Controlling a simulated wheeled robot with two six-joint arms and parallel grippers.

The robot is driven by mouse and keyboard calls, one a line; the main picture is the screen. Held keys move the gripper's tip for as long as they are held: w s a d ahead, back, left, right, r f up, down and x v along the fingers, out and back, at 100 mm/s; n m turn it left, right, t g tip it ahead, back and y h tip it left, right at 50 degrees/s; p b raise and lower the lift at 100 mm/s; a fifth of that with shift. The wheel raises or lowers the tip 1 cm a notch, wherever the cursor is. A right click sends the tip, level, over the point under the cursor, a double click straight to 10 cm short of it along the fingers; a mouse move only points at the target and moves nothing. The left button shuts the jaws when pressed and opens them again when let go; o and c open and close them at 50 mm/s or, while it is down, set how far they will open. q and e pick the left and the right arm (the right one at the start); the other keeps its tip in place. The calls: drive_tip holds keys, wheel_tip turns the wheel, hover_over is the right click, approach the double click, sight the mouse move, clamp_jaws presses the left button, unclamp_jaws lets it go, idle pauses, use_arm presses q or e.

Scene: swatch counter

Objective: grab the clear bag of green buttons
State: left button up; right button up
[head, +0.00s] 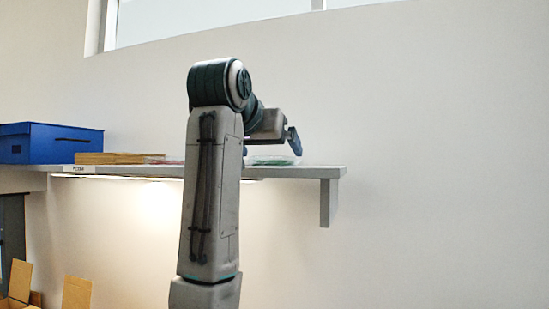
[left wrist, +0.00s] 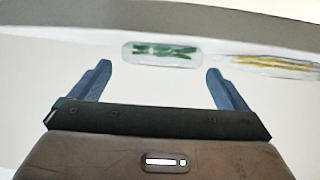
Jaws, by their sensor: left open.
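A clear bag with green contents (head: 272,161) lies near the right end of the wall shelf. In the left wrist view the bag (left wrist: 161,54) lies ahead of the fingertips, roughly centred between them. Its contents look like long green pieces; I cannot make out buttons. My left gripper (head: 294,141) is just above the bag in the head view. In the left wrist view its two blue fingers (left wrist: 157,72) are spread wide with nothing between them. My right gripper is in neither view.
The grey shelf (head: 325,171) ends in a bracket at right. A clear bag with yellow contents (left wrist: 272,66) lies right of the green one in the wrist view. A blue box (head: 50,143) and a brown stack (head: 108,158) stand at left. Open cardboard (head: 76,293) sits below.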

use_arm(q)
drive_tip(key=x, duration=0.2)
drive_tip(key=shift+w+d+f+p, duration=0.1)
drive_tip(key=shift+w+d+p, duration=0.05)
drive_tip(key=shift+w+p, duration=0.25)
drive_tip(key=shift+w+d+f, duration=0.1)
drive_tip(key=shift+w+f, duration=0.15)
drive_tip(key=shift+w, duration=0.15)
drive_tip(key=shift+s, duration=0.15)
drive_tip(key=shift+c, duration=0.3)
drive_tip(key=shift+r, duration=0.1)
drive_tip(key=c, duration=1)
